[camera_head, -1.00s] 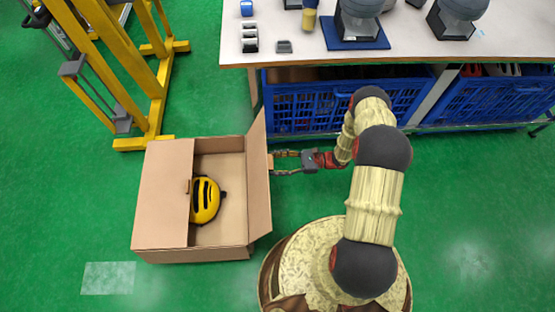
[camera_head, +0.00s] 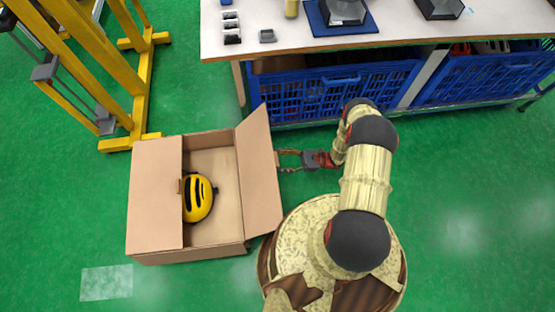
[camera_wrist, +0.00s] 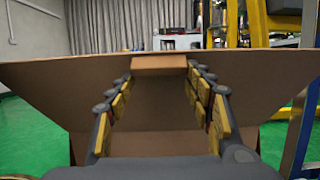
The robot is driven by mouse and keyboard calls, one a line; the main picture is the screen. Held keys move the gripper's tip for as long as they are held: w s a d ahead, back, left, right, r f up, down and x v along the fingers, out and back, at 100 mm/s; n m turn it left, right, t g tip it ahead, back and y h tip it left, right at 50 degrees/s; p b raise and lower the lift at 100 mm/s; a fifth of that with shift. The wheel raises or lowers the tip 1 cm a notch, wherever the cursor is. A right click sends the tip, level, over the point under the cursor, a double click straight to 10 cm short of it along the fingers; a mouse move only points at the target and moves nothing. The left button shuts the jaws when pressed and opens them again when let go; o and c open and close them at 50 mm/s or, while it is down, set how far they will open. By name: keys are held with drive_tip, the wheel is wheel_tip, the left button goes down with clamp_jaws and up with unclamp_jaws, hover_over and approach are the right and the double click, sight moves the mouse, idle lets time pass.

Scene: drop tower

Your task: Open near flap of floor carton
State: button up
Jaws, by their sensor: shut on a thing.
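The open-topped floor carton (camera_head: 195,256) stands on the green floor at the left of the head view. Its near flap (camera_head: 259,172), on the side toward my arm, is raised and leans outward. The other flap (camera_head: 155,195) lies flat over the left half. A yellow helmet with black slots (camera_head: 199,198) shows inside, partly under that flap. My gripper (camera_head: 282,160) is at the near flap's outer face, shut on a small brown tab (camera_wrist: 160,62) there. In the wrist view the near flap (camera_wrist: 50,85) spans the picture, with the yellow-padded fingers reaching to the tab.
A workbench (camera_head: 400,30) with blue crates (camera_head: 330,90) beneath stands behind my arm. A yellow steel frame (camera_head: 140,90) stands at the back left. Green floor is clear to the right of my base and in front of the carton.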

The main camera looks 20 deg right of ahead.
drive_tip(key=shift+s+f, duration=0.1)
drive_tip(key=shift+f, duration=0.05)
drive_tip(key=o, duration=1.6)
drive_tip(key=shift+o, duration=0.6)
drive_tip(key=v, duration=1.2)
